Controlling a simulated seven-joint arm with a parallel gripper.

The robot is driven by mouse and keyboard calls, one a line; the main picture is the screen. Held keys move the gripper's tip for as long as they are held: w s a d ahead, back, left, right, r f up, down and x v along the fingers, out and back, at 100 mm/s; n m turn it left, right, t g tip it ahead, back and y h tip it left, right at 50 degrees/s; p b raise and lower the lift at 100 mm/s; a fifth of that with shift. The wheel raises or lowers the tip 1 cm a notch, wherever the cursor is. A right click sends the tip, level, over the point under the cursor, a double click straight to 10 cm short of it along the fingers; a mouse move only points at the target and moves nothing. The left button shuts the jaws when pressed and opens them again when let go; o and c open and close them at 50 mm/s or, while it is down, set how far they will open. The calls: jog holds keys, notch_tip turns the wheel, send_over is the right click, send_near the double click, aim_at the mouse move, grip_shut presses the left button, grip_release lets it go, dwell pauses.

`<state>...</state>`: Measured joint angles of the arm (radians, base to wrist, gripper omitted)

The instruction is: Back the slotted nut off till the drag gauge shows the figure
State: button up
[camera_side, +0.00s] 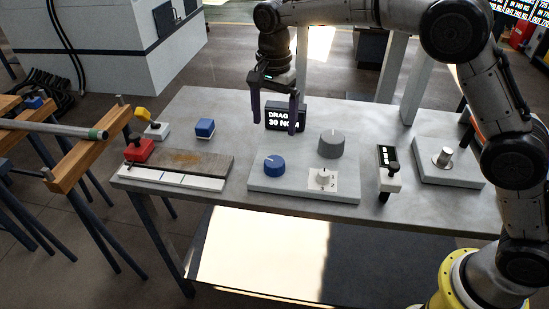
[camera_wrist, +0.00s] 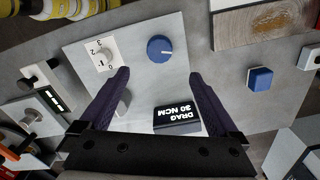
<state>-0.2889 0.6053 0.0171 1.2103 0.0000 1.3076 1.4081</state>
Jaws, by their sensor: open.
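The drag gauge (camera_side: 286,116) is a black box at the back of a grey panel (camera_side: 262,186); it reads "DRAG 30 NCM". It also shows upside down in the wrist view (camera_wrist: 177,120). The panel carries a grey knob (camera_side: 331,143), a blue knob (camera_side: 274,164) with a white mark and a white numbered selector (camera_side: 322,179). I cannot tell which part is the slotted nut. A metal cylinder (camera_side: 443,157) stands on a separate plate at right. My gripper (camera_side: 274,122) is open and empty above the panel's back; its left finger in the wrist view partly hides the grey knob.
A small device with a display (camera_side: 389,168) stands right of the panel. A blue block (camera_side: 205,128), a worn flat bar (camera_side: 190,161), a red block (camera_side: 139,150) and a yellow lever (camera_side: 143,114) are at left. Bare tabletop (camera_side: 235,112) shows behind the bar.

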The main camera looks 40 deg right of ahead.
aim_at(274, 161)
notch_tip(274, 161, down, 12)
jog(key=shift+f, duration=0.2)
dwell(0.4)
jog(key=c, duration=1.4)
jog(key=shift+n, duration=0.3)
jog(key=n, duration=0.5)
jog(key=shift+r, duration=0.1)
jog(key=n, duration=0.6)
